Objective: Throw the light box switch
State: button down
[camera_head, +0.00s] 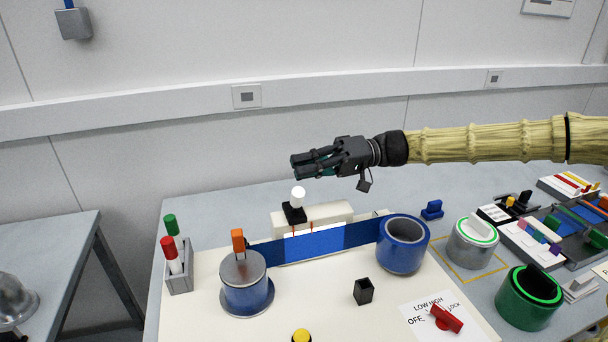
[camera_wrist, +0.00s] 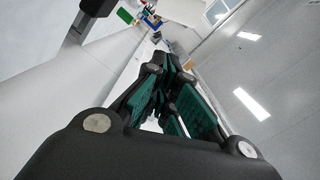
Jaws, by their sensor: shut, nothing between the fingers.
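A toggle with a white knob (camera_head: 298,196) on a black base (camera_head: 294,214) stands by the left end of a low white box (camera_head: 325,212), in the head view. A red rotary handle (camera_head: 446,318) sits on a white plate marked OFF, LOW, HIGH and LOCK, at the front right. My gripper (camera_head: 298,167) is shut and empty, pointing left in the air above the toggle, apart from it. Its green-padded fingers (camera_wrist: 170,98) fill the middle of the wrist view.
A blue spool with an orange tab (camera_head: 245,284), a blue ring (camera_head: 402,246) and a black cup (camera_head: 363,291) stand on the white board. A marker holder (camera_head: 178,272) is at the left. Green-rimmed canisters (camera_head: 472,246) and trays crowd the right side. Air around my arm is clear.

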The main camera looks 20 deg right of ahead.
jog(key=w+d+b, duration=0.1)
jog(key=d, duration=0.9)
jog(key=shift+w+d+r+b, duration=0.25)
jog(key=shift+b, duration=0.05)
